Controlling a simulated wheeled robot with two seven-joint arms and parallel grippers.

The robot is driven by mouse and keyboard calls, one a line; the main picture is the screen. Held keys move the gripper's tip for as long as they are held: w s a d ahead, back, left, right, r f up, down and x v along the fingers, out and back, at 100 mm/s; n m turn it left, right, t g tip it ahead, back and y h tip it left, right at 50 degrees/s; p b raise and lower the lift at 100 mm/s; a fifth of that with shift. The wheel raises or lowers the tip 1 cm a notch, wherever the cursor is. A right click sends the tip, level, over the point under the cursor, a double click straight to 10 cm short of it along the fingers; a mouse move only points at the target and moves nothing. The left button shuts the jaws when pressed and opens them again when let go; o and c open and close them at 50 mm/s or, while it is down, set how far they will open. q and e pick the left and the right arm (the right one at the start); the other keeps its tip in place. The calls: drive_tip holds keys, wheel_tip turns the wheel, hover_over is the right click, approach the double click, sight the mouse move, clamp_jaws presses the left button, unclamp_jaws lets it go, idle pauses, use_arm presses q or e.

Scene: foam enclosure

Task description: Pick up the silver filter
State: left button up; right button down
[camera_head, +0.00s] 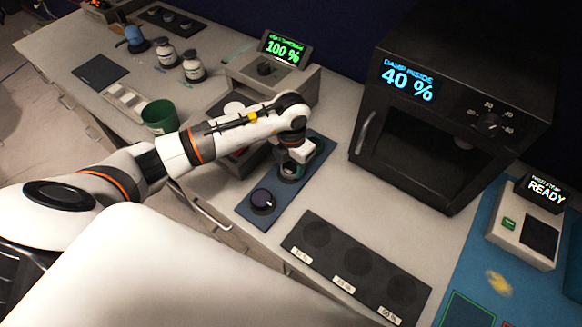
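My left arm reaches in from the left, and my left gripper (290,163) points down over a dark blue mat (312,165). Below and around its fingertips is a small round dark greenish holder (287,176) with a pale rim. The fingers are small and partly hidden, so I cannot tell whether they are open or shut. I cannot clearly make out a silver filter; it may be the pale rim at the fingertips. My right gripper is not in view.
A black oven-like box (450,105) reading 40 % stands to the right. A device reading 100 % (286,48) stands behind the gripper. A green cup (159,117) and bottles (192,68) are left. An empty black three-spot tray (355,265) lies in front.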

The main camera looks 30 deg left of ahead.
use_arm(q)
drive_tip(key=c, duration=0.3)
drive_tip(key=shift+r, duration=0.1)
drive_tip(key=shift+c, duration=0.2)
